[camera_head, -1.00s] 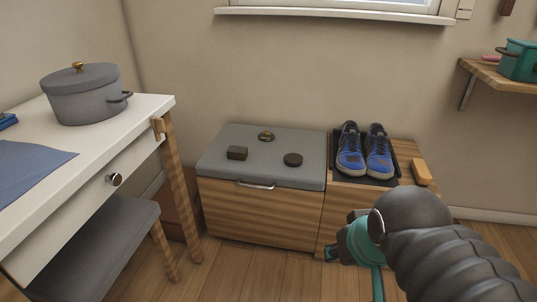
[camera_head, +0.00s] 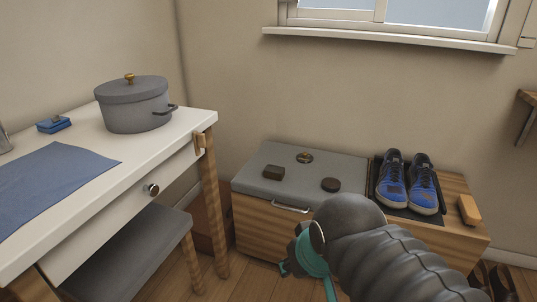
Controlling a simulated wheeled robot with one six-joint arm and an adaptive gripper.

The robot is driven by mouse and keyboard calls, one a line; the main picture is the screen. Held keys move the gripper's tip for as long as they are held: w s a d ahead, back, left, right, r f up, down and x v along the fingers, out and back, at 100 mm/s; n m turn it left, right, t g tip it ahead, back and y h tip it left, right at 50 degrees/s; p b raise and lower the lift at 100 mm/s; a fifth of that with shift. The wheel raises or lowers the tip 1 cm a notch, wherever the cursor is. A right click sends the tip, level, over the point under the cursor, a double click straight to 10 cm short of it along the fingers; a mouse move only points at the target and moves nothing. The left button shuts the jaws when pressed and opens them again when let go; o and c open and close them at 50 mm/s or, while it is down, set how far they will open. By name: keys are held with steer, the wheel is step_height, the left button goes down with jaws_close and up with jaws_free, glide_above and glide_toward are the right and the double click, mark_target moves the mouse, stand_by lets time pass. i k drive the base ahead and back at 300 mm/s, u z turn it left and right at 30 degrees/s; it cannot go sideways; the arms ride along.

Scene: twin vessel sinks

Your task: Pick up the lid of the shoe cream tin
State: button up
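Two small round things lie on the grey cushioned top of the wooden bench. One, at the back, is a round tin-like piece (camera_head: 304,157) with a brassy rim or centre. The other, nearer the front, is a flat dark brown disc (camera_head: 331,185). They are apart, and I cannot tell which is the lid of the shoe cream tin. My gripper (camera_head: 287,268), with dark and teal parts, is low in front of the bench, below and left of the disc in the picture. It touches neither round piece. My arm partly hides it, and its opening cannot be made out.
A dark block (camera_head: 274,172) lies on the bench top (camera_head: 345,165) left of the disc. Blue shoes (camera_head: 408,185) stand on a dark tray at right, beside an orange-tan block (camera_head: 469,209). At left are a white table (camera_head: 190,127) with a grey pot (camera_head: 136,104) and a stool (camera_head: 130,255).

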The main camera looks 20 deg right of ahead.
mark_target(304, 158)
steer(key=u, duration=0.2)
steer(key=i, duration=0.75)
steer(key=z, duration=0.8)
steer(key=i, duration=0.55)
steer(key=z, duration=0.6)
